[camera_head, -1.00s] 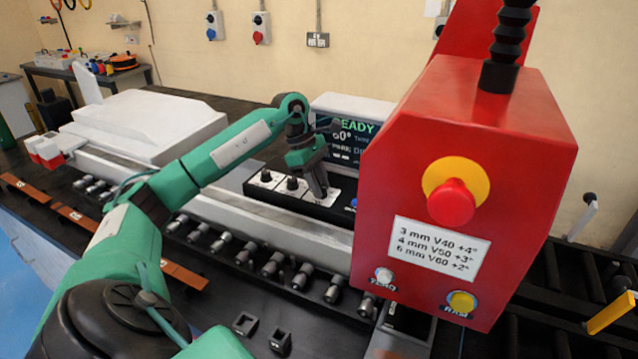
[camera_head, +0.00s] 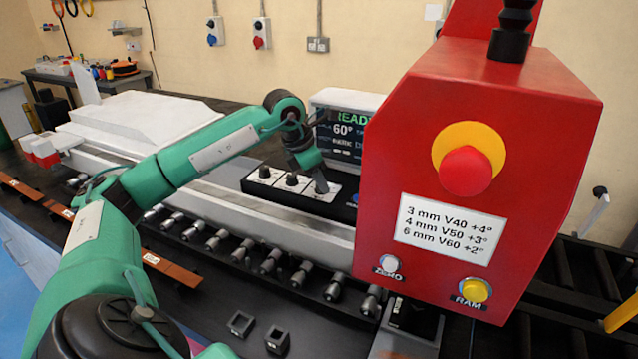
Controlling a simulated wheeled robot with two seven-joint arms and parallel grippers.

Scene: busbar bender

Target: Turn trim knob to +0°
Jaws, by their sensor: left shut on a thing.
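The trim knob sits on the rightmost white plate (camera_head: 328,196) of the black control panel (camera_head: 256,188); my gripper hides most of it. My left gripper (camera_head: 321,188) points down onto that plate and is shut on the knob. Two other black knobs, the left knob (camera_head: 264,172) and the middle knob (camera_head: 292,180), stand to its left on their own white plates. The display (camera_head: 345,132) behind shows READY and 60°; its right part is hidden by the red box. The trim value cannot be read. My right gripper is not in view.
The red ram housing (camera_head: 475,180) stands close on the right, with a red emergency button (camera_head: 466,171), a settings label (camera_head: 447,228), a white ZERO button (camera_head: 389,264) and a yellow RAM button (camera_head: 474,290). Several tooling pieces line the bench front. Two small black blocks lie nearer.

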